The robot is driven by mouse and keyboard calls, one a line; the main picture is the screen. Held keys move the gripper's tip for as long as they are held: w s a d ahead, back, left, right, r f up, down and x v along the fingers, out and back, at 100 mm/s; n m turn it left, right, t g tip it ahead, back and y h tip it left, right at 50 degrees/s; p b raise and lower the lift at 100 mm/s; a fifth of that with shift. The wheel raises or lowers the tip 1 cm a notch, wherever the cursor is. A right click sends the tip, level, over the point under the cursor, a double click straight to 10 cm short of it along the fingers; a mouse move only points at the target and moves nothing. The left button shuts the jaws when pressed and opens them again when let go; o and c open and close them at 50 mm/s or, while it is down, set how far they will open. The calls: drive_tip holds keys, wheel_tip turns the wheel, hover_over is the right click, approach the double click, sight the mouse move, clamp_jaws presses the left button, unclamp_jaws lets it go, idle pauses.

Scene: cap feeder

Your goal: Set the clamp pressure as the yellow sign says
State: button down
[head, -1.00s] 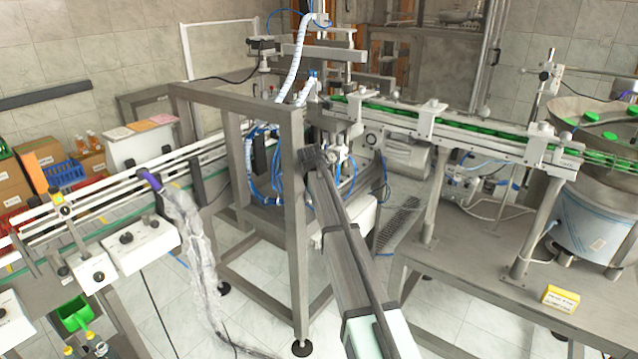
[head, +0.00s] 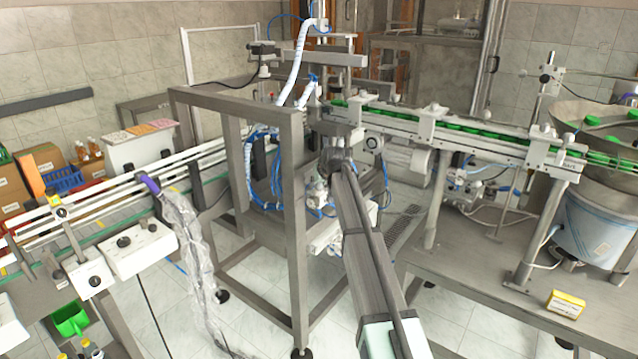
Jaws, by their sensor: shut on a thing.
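The yellow sign (head: 566,304) stands at the front of the steel table on the right. Its lettering is too small to read. My gripper (head: 337,163) is at the far end of my arm, close to the pneumatic fittings and blue hoses (head: 318,195) just right of the frame's front post. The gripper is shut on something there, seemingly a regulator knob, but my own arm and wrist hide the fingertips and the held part. A round dark-faced part (head: 372,145) shows just right of the gripper. No pressure reading is legible.
The grey steel frame (head: 292,230) rises close to the left of my arm. A conveyor with green caps (head: 470,126) runs right to a cap bowl (head: 590,115). Another conveyor (head: 100,215) lies left, with control boxes (head: 135,247) in front. Open floor shows inside the frame.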

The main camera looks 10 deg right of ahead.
drive_tip(key=c, duration=1.2)
unclamp_jaws()
drive_tip(key=v, duration=1.2)
drive_tip(key=shift+s+f, duration=0.1)
